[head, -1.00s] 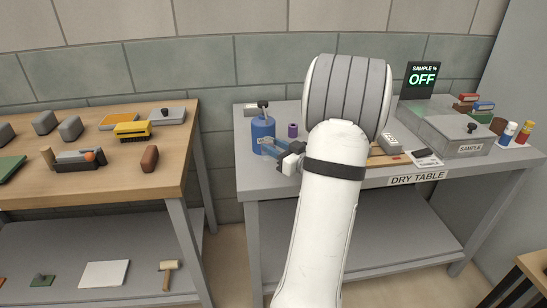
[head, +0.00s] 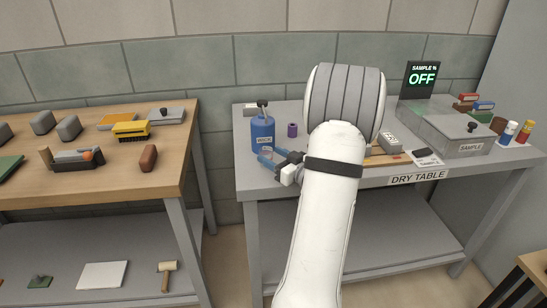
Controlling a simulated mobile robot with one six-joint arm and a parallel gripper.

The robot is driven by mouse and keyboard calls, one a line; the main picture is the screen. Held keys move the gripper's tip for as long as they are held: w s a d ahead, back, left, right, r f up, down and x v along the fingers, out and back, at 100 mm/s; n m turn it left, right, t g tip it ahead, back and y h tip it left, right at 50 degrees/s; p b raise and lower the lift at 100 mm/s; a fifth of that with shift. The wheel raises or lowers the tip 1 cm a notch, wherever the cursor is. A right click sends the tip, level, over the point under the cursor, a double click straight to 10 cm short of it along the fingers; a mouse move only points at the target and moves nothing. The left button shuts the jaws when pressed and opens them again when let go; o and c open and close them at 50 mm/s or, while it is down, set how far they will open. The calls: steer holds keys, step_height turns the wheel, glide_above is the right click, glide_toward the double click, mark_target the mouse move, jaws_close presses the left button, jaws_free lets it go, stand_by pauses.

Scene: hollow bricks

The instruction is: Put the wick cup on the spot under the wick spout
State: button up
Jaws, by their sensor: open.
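A blue bottle (head: 262,132) with a dark spout on top and a pale label stands at the left of the grey dry table; I cannot tell whether it is the wick spout. A small purple cup-like piece (head: 292,130) stands to its right, and I cannot confirm it is the wick cup. No marked spot shows clearly. I see nothing clearly between the fingers. My arm hides the middle of the table.
A transparent-looking sample box (head: 448,133), binders (head: 484,107) and small bottles (head: 508,133) fill the right of the dry table. A sign reading OFF (head: 422,78) stands behind. A wooden bench (head: 80,180) with blocks and a yellow brush is at left, past a gap.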

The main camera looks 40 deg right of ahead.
steer(key=shift+r, duration=0.3)
steer(key=s+d, duration=0.1)
steer(key=s, duration=1.1)
steer(key=g+h, duration=0.4)
glide_toward(269, 157)
steer(key=x, duration=0.4)
steer(key=shift+w+d+f+p, duration=0.15)
steer(key=shift+w+f+p, duration=0.05)
steer(key=shift+w+p, duration=0.15)
steer(key=a+g, duration=0.1)
steer(key=w+a+m+g+h, duration=0.1)
steer(key=a, duration=0.1)
steer(key=a+r+g+h, duration=0.1)
steer(key=a, duration=0.1)
steer(key=shift+w+a, duration=0.15)
steer(key=shift+w, duration=0.15)
steer(key=s+a+g+y, duration=0.1)
steer(key=s+a+g, duration=0.2)
steer(key=s+a, duration=0.2)
steer(key=s+a+g+y, duration=0.1)
steer(key=s+a+g, duration=0.2)
steer(key=a, duration=0.9)
steer(key=s+a+g+y, duration=0.2)
steer(key=s+a+g, duration=0.1)
steer(key=s+a, duration=0.5)
steer(key=shift+s+a+f, duration=0.25)
steer(key=shift+a, duration=0.25)
steer(key=shift+r, duration=0.15)
